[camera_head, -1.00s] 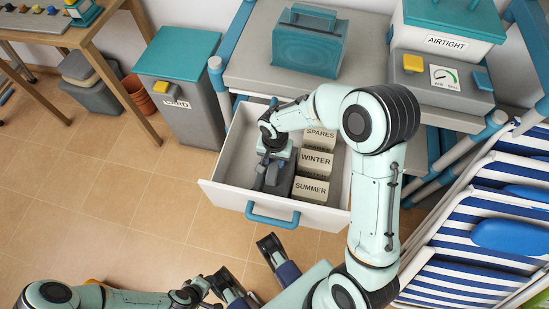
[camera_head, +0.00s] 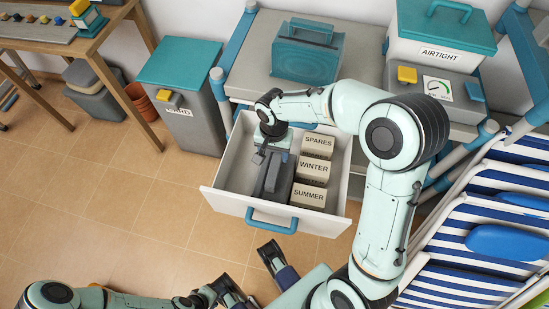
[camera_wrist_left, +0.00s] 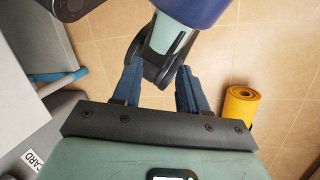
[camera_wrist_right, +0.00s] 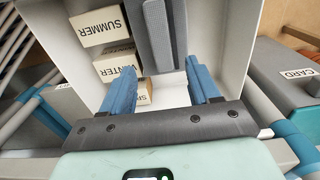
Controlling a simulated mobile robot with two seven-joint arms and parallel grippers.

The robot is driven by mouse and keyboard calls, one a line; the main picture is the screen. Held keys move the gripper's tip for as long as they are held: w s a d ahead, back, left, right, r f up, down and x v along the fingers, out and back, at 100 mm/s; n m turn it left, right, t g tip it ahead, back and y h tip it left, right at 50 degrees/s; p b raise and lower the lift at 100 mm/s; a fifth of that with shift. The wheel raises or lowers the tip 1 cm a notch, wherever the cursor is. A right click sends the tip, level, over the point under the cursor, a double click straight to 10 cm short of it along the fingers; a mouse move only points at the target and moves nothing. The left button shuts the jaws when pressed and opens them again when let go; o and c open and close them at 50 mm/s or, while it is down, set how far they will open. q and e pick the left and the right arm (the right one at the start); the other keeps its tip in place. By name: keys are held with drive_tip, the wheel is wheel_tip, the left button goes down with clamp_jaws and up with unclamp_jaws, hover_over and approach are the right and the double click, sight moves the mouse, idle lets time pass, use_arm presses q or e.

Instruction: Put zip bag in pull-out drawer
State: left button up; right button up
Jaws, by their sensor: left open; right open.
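The pull-out drawer (camera_head: 228,202) is open below the grey counter. In it stands a slim grey slab-like object (camera_head: 272,180), left of the block row; it may be the zip bag, but I cannot tell for certain. It also shows in the right wrist view (camera_wrist_right: 158,38), just beyond the fingertips. My right gripper (camera_head: 270,158) is over the drawer's rear part, open, with nothing visibly clamped between its fingers (camera_wrist_right: 162,75). My left gripper (camera_head: 232,288) is open and empty in front of the drawer, over the floor; its spread fingers show in the left wrist view (camera_wrist_left: 156,75).
Blocks marked SPARES, WINTER and SUMMER (camera_head: 308,196) fill the drawer's right side. A teal handled case (camera_head: 308,55) and an AIRTIGHT box (camera_head: 440,50) are above. A lidded bin (camera_head: 185,110) stands left, striped loungers (camera_head: 490,240) right.

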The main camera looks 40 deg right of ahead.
wheel_tip(320, 180, up, 2)
drive_tip(key=shift+r, duration=0.25)
drive_tip(key=shift+r, duration=0.1)
idle(0.4)
